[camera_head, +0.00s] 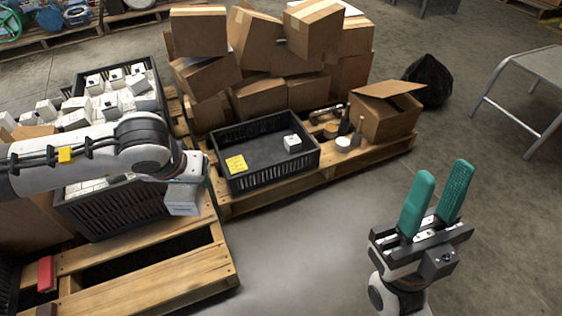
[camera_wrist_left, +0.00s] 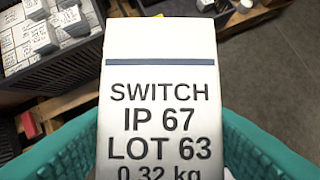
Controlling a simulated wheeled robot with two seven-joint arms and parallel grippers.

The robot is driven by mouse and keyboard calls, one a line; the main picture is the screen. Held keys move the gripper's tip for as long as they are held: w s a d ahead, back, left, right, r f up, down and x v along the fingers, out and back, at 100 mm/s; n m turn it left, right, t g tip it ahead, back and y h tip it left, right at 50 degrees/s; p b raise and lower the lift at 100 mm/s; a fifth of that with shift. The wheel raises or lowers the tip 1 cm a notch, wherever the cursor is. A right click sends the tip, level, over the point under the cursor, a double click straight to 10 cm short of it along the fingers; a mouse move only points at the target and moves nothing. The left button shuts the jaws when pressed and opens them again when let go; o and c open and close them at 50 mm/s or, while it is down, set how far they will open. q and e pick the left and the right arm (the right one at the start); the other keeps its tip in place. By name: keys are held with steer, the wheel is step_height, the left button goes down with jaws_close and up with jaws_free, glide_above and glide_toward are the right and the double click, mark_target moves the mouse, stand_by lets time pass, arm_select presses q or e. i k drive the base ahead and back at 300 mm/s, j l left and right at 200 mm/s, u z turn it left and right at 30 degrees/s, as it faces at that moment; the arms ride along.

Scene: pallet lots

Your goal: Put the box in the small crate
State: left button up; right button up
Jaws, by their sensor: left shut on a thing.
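My left gripper (camera_wrist_left: 155,150) is shut on a white box (camera_wrist_left: 160,60) with a blue stripe, marked SWITCH, IP 67, LOT 63 and 0.32 kg. Its teal fingers show on both sides of the box. In the head view, the box (camera_head: 184,198) hangs beside the big crate's right side, left of the small crate. The small black crate (camera_head: 272,177) stands on a pallet with a yellow label on its rim and one white box (camera_head: 292,143) inside; most of its floor is clear. My right gripper (camera_head: 441,185) is open and empty, over the floor at lower right.
A big black crate (camera_head: 118,214) full of white boxes stands on the left, partly behind my left arm. Cardboard boxes (camera_head: 255,45) are stacked behind the small crate. Bottles and an open carton (camera_head: 382,118) stand to its right. A red object (camera_head: 46,273) lies on the near pallet.

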mark_target(274, 153)
steer(key=i+l, duration=0.2)
steer(key=l, duration=0.15)
steer(key=i+l+u, duration=0.1)
steer(key=l, duration=0.25)
steer(key=i+l, duration=0.2)
steer(key=l, duration=0.15)
steer(key=i+l+u, duration=0.15)
steer(key=l, duration=0.2)
steer(key=i+l, duration=0.2)
steer(key=l, duration=0.2)
steer(key=i+l+u, duration=0.1)
steer(key=l, duration=0.25)
steer(key=i+l, duration=0.3)
